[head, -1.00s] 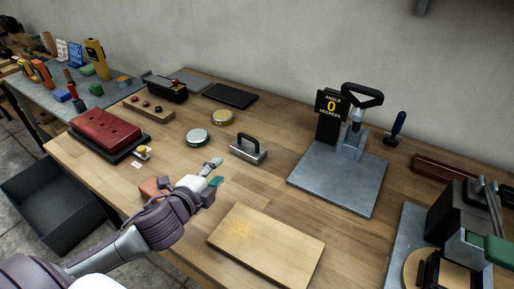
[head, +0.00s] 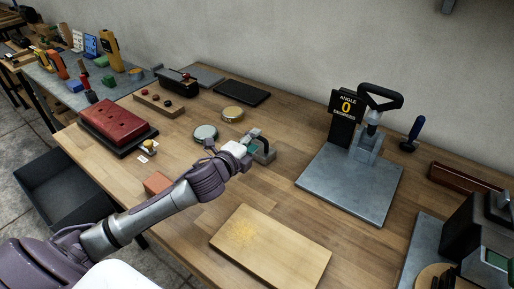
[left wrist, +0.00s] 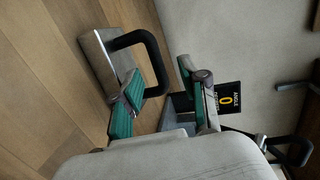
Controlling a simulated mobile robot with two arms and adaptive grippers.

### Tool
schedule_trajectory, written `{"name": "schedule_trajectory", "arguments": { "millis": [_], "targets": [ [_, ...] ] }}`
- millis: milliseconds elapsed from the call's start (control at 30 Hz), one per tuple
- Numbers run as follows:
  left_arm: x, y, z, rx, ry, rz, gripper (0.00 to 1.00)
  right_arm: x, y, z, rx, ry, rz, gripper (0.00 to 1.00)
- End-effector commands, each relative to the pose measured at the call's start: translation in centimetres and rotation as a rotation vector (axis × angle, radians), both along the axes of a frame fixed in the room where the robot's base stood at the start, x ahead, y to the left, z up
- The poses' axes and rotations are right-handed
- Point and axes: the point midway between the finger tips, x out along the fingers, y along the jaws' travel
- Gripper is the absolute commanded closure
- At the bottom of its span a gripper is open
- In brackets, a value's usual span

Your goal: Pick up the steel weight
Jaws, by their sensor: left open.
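The steel weight (head: 266,156) is a small metal block with a black loop handle, standing on the wooden bench. It is partly hidden behind my left gripper (head: 255,147) in the head view. In the left wrist view the weight (left wrist: 98,62) is upper left, and its black handle reaches toward the space between the green-padded fingers. My left gripper (left wrist: 162,92) is open. One finger overlaps the block's near end in that view; I cannot tell if it touches. My right gripper is not in view.
Round tins (head: 206,132) (head: 232,113) stand behind the weight. A wooden board (head: 270,246) lies in front. A steel-based stand with an angle sign (head: 345,108) is to the right. A red block (head: 118,121) and an orange block (head: 157,183) are to the left.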

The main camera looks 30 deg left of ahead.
Motion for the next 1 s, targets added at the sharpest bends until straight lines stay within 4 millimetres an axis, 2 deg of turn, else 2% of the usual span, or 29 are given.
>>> {"name": "schedule_trajectory", "arguments": {
  "millis": [100,200,467,500,767,1000],
  "targets": [
    [1.9,0.0,-0.4,-0.001,-0.002,0.001,0.57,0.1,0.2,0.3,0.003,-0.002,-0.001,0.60],
    [3.0,0.0,-0.7,-0.001,-0.001,0.001,0.57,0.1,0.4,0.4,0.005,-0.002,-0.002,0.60],
    [3.4,-0.1,-0.9,0.001,0.000,0.000,0.57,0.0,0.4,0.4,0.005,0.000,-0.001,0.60],
    [3.4,-0.1,-0.9,0.001,0.000,0.000,0.58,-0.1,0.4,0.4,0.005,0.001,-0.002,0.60],
    [3.4,0.0,-0.9,0.001,0.000,0.000,1.00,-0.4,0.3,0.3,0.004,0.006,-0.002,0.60],
    [3.3,0.0,-0.9,0.001,0.001,0.000,1.00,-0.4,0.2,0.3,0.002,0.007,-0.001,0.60]
  ]
}}
